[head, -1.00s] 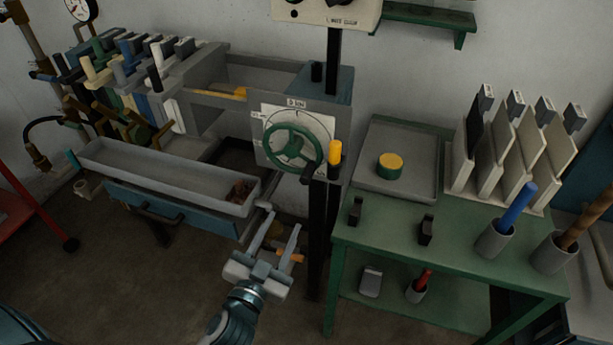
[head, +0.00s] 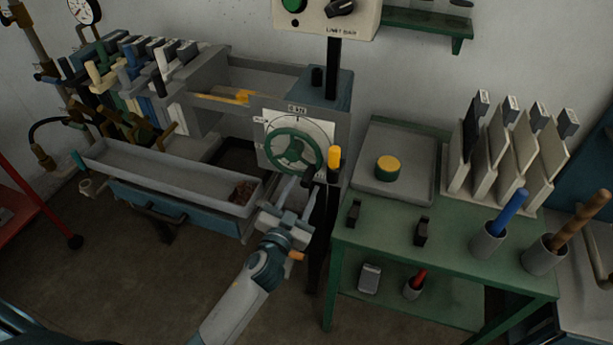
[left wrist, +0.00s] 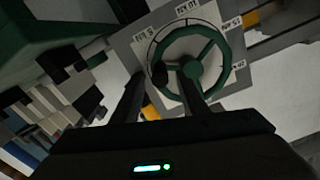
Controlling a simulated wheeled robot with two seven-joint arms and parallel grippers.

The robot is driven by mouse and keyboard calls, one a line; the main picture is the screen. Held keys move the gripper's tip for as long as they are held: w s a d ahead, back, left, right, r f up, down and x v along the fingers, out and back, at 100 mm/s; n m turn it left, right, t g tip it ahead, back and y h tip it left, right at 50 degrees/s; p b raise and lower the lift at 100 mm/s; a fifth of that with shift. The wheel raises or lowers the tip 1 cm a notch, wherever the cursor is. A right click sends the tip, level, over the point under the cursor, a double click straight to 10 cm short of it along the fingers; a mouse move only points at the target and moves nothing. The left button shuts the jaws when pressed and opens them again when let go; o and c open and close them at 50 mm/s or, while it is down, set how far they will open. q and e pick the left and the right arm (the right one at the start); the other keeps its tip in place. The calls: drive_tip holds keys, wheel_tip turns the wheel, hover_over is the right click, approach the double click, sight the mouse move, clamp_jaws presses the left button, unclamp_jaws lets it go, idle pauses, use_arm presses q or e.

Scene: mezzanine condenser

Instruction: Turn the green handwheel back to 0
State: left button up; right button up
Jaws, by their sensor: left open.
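The green handwheel (head: 293,151) is mounted on a pale square dial plate (head: 322,128) on the front of a grey machine. In the left wrist view the green handwheel (left wrist: 194,68) faces me beyond the fingers, with its hub and spokes in sight and printed labels around it. A dark knob shows by the rim; the setting is too small to read. My left gripper (head: 296,190) is open and empty, just below the wheel's lower rim in the head view. Its two fingers (left wrist: 160,97) point at the wheel in the left wrist view; contact cannot be told. My right gripper is not in view.
A yellow-topped handle (head: 334,158) stands right of the wheel. A long grey tray (head: 165,170) lies left of my gripper. A green bench (head: 450,240) with cups and a tray is at right. A control box (head: 325,15) hangs above on a black post.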

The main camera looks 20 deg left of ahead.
sight(307, 180)
use_arm(q)
drive_tip(key=shift+w+p, duration=0.3)
drive_tip(key=shift+w, duration=1.6)
clamp_jaws()
